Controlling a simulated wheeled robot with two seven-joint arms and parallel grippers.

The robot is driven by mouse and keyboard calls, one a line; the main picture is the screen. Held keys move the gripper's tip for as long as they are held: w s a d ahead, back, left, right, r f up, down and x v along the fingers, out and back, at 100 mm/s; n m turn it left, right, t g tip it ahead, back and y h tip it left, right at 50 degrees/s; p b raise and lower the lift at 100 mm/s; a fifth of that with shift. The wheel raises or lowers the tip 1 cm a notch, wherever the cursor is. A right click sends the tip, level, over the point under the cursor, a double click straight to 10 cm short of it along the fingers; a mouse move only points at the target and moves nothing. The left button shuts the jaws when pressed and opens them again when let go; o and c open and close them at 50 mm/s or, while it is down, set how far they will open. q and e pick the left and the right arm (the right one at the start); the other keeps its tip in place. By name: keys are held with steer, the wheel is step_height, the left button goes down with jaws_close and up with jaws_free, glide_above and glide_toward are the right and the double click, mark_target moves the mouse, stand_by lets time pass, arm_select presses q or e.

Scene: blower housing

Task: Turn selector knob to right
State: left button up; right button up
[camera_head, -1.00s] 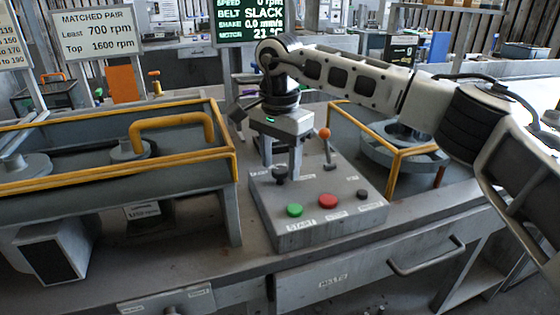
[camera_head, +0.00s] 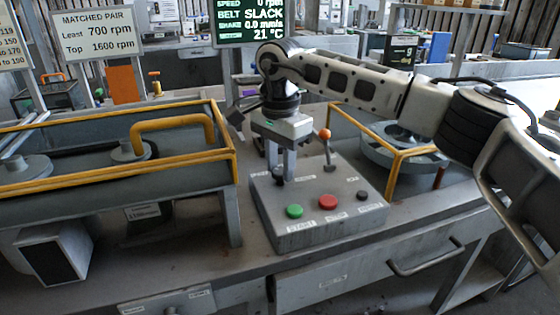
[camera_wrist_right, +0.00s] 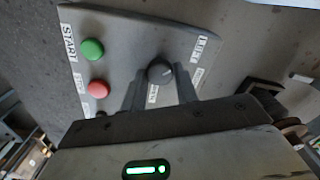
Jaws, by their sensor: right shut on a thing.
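The grey control box (camera_head: 330,220) stands on the bench. It carries a green button (camera_head: 294,211), a red button (camera_head: 327,202), a small dark button (camera_head: 362,195) and an orange-tipped lever (camera_head: 326,134). The dark round selector knob (camera_head: 278,173) sits on the box's left back part and also shows in the right wrist view (camera_wrist_right: 160,71). My right gripper (camera_head: 283,172) points down at it, with one finger on each side. It is shut on the knob, which is partly hidden in the head view. My left gripper is not in view.
A yellow-railed bay (camera_head: 235,160) stands left of the box, and another yellow rail (camera_head: 393,165) encloses a round grey housing to the right. A dark screen (camera_head: 248,22) behind reads belt slack. The bench front has a drawer handle (camera_head: 428,258).

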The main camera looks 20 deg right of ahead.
steer(key=m, duration=0.3)
steer(key=shift+r+p, duration=0.1)
steer(key=shift+p, duration=0.25)
steer(key=m, duration=0.3)
steer(key=shift+m, duration=0.4)
steer(key=m, duration=0.2)
steer(key=shift+m+p, duration=0.4)
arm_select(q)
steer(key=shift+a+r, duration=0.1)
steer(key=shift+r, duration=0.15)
arm_select(e)
steer(key=shift+m, duration=0.5)
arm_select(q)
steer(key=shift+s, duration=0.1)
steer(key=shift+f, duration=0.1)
arm_select(e)
steer(key=o, duration=1)
steer(key=shift+r, duration=0.1)
